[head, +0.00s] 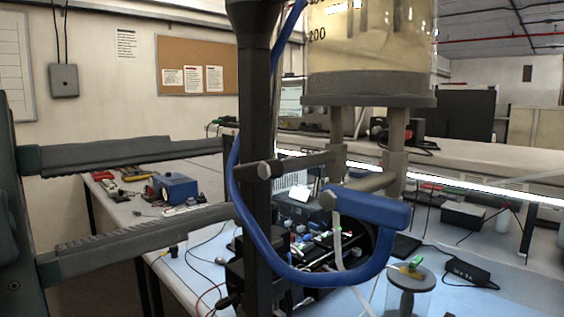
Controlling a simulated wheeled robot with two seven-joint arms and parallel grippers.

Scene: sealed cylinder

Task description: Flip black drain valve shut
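The clear cylinder (370,40) with pale liquid stands upright at the top centre, on a dark grey base ring (370,88). Two grey pipes (396,130) come down from the ring. A dark bar (300,163) and a greyish bar (362,186), each with a rounded end, reach left from them. I cannot tell for certain which part is the black drain valve. A blue hose (330,277) loops below to a thick blue piece (372,207). My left gripper (232,180) is open, its two long fingers pointing right toward the black post, left of the bars. My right gripper is not in view.
A black upright post (256,130) stands between my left fingers and the pipes. A bench (110,205) with tools and a blue box (175,188) is behind on the left. A grey-lidded jar (405,280) and a black adapter (465,273) are at lower right.

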